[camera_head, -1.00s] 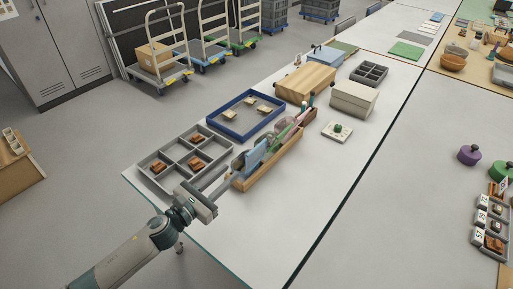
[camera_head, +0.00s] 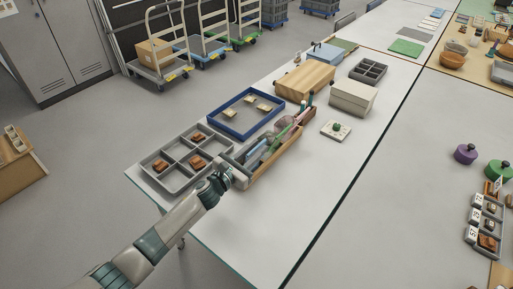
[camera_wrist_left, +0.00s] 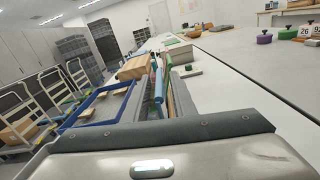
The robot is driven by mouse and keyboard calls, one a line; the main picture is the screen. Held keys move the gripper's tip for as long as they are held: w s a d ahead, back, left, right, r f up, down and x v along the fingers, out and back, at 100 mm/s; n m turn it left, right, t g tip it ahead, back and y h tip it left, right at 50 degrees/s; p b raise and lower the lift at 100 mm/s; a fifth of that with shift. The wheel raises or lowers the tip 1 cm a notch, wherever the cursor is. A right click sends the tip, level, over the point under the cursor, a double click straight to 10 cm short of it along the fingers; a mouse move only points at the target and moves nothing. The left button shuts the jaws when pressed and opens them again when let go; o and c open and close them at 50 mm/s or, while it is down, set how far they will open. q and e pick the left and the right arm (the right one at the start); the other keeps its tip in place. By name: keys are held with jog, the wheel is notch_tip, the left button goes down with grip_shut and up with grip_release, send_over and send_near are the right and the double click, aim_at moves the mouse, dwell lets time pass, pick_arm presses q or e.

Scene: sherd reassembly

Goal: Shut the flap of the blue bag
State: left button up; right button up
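A pale blue item (camera_head: 254,153) lies among tools in the long wooden tray (camera_head: 277,163); I cannot tell whether it is a bag flap. A blue case with a handle on top (camera_head: 327,54) stands farther back; I cannot tell whether this is the blue bag. My left gripper (camera_head: 238,163) is at the near end of the wooden tray, partly hidden by its own hand. In the left wrist view its fingers (camera_wrist_left: 160,98) stand apart, with a blue rod (camera_wrist_left: 158,85) visible between and beyond them. My right gripper is in no view.
A grey compartment tray (camera_head: 172,178) with brown sherds lies left of the wooden tray. A blue-rimmed tray (camera_head: 222,124) lies behind. A wooden box (camera_head: 305,80) and a pale box (camera_head: 352,98) stand farther back.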

pick_arm(q)
jog(key=shift+w+d, duration=0.1)
jog(key=shift+w, duration=0.05)
grip_shut()
dwell(1.4)
